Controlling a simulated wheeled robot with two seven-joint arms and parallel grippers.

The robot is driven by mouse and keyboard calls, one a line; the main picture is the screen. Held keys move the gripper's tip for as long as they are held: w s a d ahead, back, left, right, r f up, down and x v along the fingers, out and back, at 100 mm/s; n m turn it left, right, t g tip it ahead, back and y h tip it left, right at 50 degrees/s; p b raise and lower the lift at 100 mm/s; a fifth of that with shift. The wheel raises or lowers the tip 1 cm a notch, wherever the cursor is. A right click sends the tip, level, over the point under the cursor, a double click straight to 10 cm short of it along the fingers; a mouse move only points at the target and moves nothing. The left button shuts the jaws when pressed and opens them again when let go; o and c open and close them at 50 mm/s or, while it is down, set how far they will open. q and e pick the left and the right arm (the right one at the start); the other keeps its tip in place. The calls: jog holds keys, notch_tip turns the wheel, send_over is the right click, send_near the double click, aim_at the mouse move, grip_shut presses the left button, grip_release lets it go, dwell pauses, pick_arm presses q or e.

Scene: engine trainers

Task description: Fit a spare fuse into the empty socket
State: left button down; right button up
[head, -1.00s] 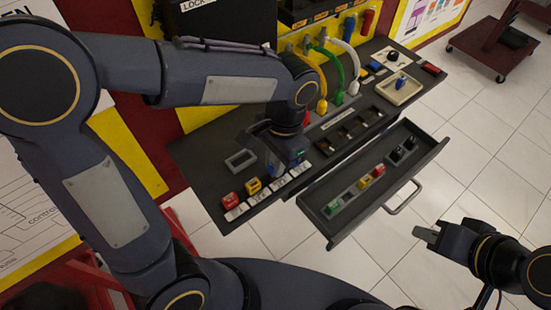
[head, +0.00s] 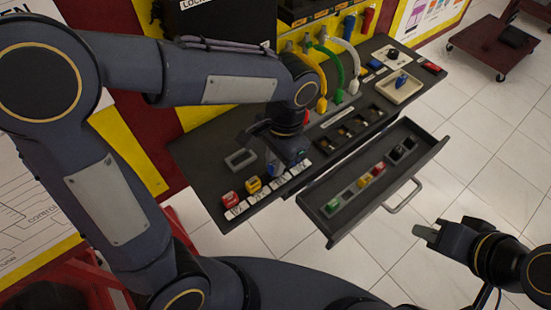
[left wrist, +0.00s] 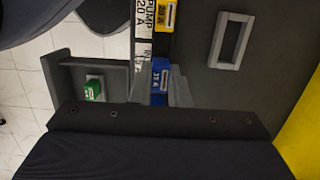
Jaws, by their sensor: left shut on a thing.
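My left gripper (head: 288,160) is low over the right part of the fuse row on the bench. In the left wrist view its fingers (left wrist: 160,88) are shut on a blue fuse (left wrist: 161,84) marked 15 A. Its lower end is hidden, so I cannot tell whether it touches a socket. A red fuse (head: 230,198), a yellow fuse (head: 253,185) and a blue fuse (head: 273,169) show left of the gripper. The empty socket is not clearly visible behind the fingers. My right gripper (head: 425,233) is over the floor at right, away from the fuses; its jaw gap is unclear.
An open drawer (head: 413,172) juts out in front of the bench (head: 205,165), holding a green fuse (head: 332,205) and other spares. A grey rectangular frame (head: 240,159) lies left of the gripper. Coloured cables and a tray (head: 395,90) are farther back.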

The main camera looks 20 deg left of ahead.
pick_arm(q)
jog(key=shift+f+b, duration=0.45)
jog(key=shift+f, duration=0.2)
jog(key=c, duration=1.6)
grip_release()
jog(key=shift+r, duration=0.1)
jog(key=shift+w+d+r+p, duration=0.1)
jog(key=shift+w+r+p, duration=0.05)
jog(key=shift+r+p, duration=1.15)
jog(key=shift+w+d+r+p, duration=0.1)
jog(key=shift+r+p, duration=1.1)
jog(key=shift+r, duration=0.15)
jog(key=shift+r, duration=0.1)
jog(key=shift+r+p, duration=0.8)
jog(key=shift+p, duration=0.05)
jog(key=shift+f, duration=0.1)
